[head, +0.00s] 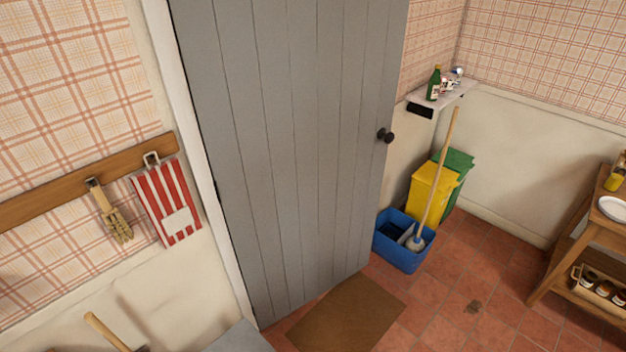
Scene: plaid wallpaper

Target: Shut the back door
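The back door (285,150) is a grey plank door in the middle of the head view. Its hinge side is on the left, along a white frame (195,130). It stands open, swung into the room, with its free edge on the right. A dark round knob (386,136) is near that free edge. The doorway itself is hidden. Neither of my grippers is in view.
A brown doormat (347,315) lies by the door's foot. A blue bucket (403,241) with a mop, and yellow (431,192) and green (457,165) bins, stand right of the door. A wooden table (592,240) is at far right.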

